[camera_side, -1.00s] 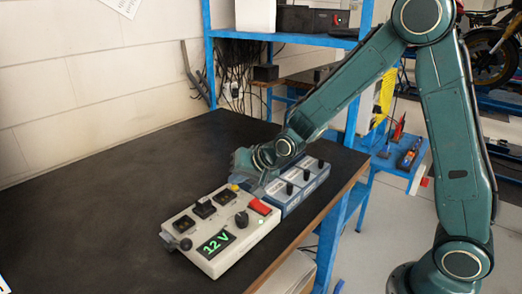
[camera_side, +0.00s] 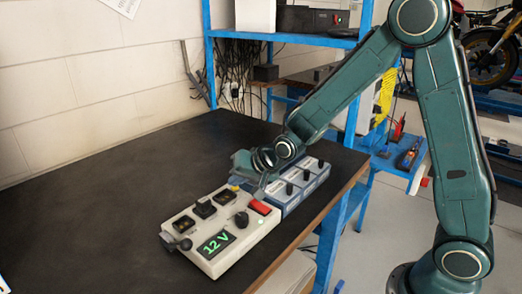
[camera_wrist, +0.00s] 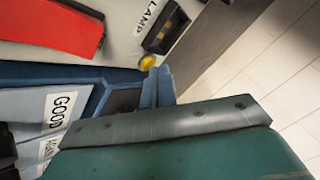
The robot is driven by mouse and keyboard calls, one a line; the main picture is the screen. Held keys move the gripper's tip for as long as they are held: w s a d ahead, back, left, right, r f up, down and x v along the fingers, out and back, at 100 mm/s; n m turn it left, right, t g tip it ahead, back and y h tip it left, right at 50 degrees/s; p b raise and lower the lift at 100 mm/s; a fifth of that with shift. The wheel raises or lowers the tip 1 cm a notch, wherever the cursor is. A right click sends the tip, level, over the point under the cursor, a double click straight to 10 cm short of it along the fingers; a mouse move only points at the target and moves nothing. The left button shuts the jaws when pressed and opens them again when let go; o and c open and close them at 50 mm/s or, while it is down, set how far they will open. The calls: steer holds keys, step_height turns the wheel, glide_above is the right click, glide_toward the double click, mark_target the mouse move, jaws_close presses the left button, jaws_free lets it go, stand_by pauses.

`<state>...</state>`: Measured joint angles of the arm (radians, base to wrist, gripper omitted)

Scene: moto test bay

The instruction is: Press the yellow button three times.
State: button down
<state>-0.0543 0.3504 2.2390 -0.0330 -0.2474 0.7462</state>
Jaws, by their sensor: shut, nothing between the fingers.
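The yellow button (camera_side: 234,188) sits at the far edge of a beige control box (camera_side: 205,262) on the dark bench. It also shows in the wrist view (camera_wrist: 147,62), small and round, near the box's edge. My gripper (camera_side: 238,180) is shut and empty, pointing down at the button's end of the box. In the wrist view its blue-grey fingertips (camera_wrist: 158,72) are together, right beside the button. I cannot tell whether they touch it. The box's display (camera_side: 216,243) reads "12 V" in green.
The box also carries a red switch (camera_side: 259,207), a black knob (camera_side: 242,219) and several black switches. A blue-grey box (camera_side: 312,180) with knobs stands close behind it to the right. The bench (camera_side: 110,200) is clear on the left.

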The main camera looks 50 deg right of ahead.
mark_target(239, 191)
steer(key=shift+f, duration=0.15)
stand_by(0.3)
steer(key=shift+r, duration=0.8)
steer(key=shift+r, duration=0.2)
step_height(239, 191, up, 5)
steer(key=shift+f, duration=0.15)
stand_by(0.6)
steer(key=shift+s, duration=0.1)
stand_by(0.4)
